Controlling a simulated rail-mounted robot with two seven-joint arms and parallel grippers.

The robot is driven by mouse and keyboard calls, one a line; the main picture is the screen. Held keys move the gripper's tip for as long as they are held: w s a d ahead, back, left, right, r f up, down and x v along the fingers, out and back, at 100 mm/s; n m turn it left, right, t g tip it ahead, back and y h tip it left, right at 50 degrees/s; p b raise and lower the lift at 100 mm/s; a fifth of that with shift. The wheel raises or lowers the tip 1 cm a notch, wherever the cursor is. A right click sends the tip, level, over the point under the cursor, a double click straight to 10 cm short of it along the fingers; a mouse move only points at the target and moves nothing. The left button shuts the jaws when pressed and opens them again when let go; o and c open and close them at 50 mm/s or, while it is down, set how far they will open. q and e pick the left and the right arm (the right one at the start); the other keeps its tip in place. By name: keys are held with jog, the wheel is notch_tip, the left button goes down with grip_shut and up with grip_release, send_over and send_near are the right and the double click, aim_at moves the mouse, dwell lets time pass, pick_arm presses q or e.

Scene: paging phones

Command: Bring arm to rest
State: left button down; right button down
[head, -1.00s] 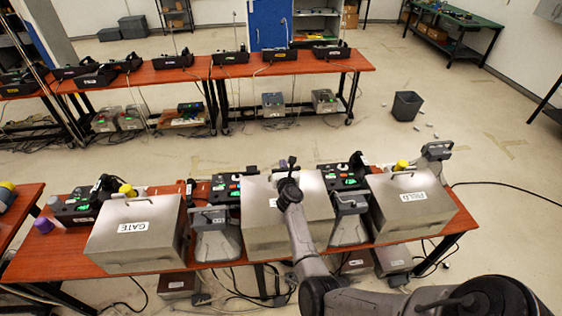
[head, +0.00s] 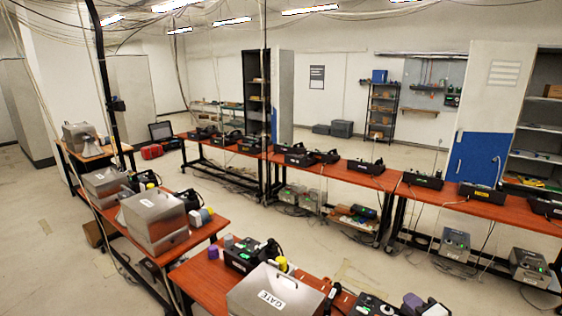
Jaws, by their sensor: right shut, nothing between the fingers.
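The rest of that arm is out of the picture. My left gripper is not in view.
The near bench (head: 205,281) bears a metal box labelled GATE (head: 262,293) and a paging phone (head: 243,256). Another bench at left holds metal boxes (head: 153,222). A long row of benches with black phones (head: 423,180) stands behind. Open floor (head: 300,245) lies between.

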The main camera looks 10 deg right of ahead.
jog(key=s+a+f+n+g+h+p, duration=0.15)
jog(key=s+a+n+g, duration=0.25)
jog(key=s+a+n, duration=0.6)
jog(key=s+a+n+g+h+p, duration=0.3)
jog(key=s+a, duration=0.4)
jog(key=s, duration=0.6)
jog(key=s+a+f+g+y, duration=0.1)
jog(key=s+a+f+g, duration=0.1)
jog(key=s+f, duration=0.3)
jog(key=s+a+f+n+g+y, duration=0.1)
jog(key=s+a+f+g, duration=0.2)
jog(key=s, duration=1)
notch_tip(320, 180, down, 2)
jog(key=shift+n+g+p, duration=0.3)
jog(key=shift+g+p, duration=0.15)
jog(key=shift+g, duration=0.05)
jog(key=shift+w, duration=0.1)
